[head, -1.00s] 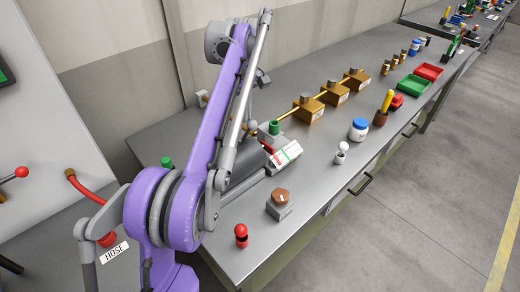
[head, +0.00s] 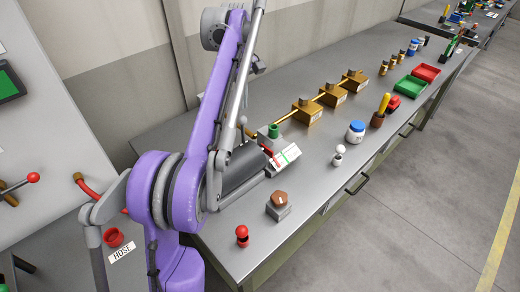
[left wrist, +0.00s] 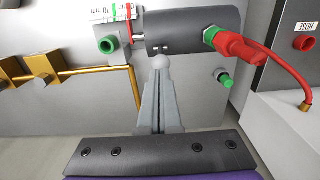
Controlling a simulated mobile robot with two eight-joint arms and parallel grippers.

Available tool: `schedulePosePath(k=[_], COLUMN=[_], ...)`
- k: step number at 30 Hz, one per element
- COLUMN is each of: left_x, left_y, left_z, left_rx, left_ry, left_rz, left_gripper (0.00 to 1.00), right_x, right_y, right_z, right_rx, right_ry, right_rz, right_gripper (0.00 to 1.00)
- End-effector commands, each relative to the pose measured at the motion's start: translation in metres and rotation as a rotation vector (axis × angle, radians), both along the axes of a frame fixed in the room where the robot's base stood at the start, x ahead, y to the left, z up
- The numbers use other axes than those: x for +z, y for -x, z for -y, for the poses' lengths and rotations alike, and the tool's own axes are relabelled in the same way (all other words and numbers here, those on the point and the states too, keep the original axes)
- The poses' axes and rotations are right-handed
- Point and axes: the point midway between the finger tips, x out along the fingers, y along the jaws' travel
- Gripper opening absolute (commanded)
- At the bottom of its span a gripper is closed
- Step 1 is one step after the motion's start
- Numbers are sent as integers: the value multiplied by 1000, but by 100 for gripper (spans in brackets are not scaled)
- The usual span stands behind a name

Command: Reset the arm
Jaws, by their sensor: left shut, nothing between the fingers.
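My left arm (head: 220,112) is purple and grey and rises over the bench in the head view. My left gripper (left wrist: 160,84) is shut and empty in the left wrist view, its fingers pointing at a dark grey cylinder (left wrist: 185,30). A pale grey ball (left wrist: 161,62) shows at the fingertips; I cannot tell whether they touch it. A red hose (left wrist: 275,58) meets a green fitting (left wrist: 211,35) at the cylinder's right end. In the head view the arm hides part of the cylinder (head: 243,167) and I cannot make out the fingers. My right gripper is not in view.
Brass blocks (head: 307,110) on a pipe stand along the bench (head: 325,165). A blue-lidded jar (head: 355,131), a white figure (head: 339,155), a brown-topped block (head: 278,205) and a red-topped piece (head: 242,236) stand near its front edge. Green (head: 411,87) and red trays (head: 426,74) lie farther back.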

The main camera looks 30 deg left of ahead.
Motion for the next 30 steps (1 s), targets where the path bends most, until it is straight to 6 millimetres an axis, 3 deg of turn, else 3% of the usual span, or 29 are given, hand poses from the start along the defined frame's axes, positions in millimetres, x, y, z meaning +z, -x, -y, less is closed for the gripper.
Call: schedulePosePath(k=[6,23,26,30], left_x=[23,21,20,12], left_y=[-1,1,4,17], left_z=[0,3,13,43], left_rx=[0,-10,-56,-196], left_ry=[0,-1,-8,-33], left_rz=[2,2,21,72], left_gripper=[0,0,0,0], right_x=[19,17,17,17], right_y=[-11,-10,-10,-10], right_z=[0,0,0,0], right_rx=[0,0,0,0], right_ry=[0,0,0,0], right_rz=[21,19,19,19], right_gripper=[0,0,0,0])
